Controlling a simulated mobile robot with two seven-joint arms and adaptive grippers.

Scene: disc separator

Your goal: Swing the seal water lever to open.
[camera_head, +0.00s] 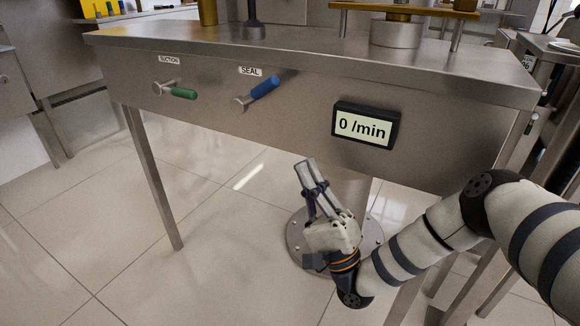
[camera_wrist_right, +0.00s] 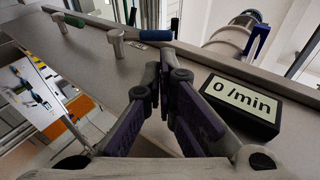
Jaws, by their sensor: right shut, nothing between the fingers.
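The seal lever has a blue handle (camera_head: 265,88) on a metal pivot, below the "SEAL" label (camera_head: 250,71) on the front panel of the steel bench. In the head view the handle points right and slightly up from its pivot. It also shows in the right wrist view, where the blue handle (camera_wrist_right: 156,35) lies beyond the fingertips. My right gripper (camera_head: 304,165) is shut and empty, in front of the panel, below and to the right of the lever and apart from it. Its fingers (camera_wrist_right: 160,68) also show in the wrist view. My left gripper is not in view.
A green-handled suction lever (camera_head: 183,93) sits left of the seal lever. A black display (camera_head: 365,125) reading "0 /min" sticks out of the panel on the right. The bench top edge (camera_head: 300,62) overhangs above. Tiled floor lies open below and left.

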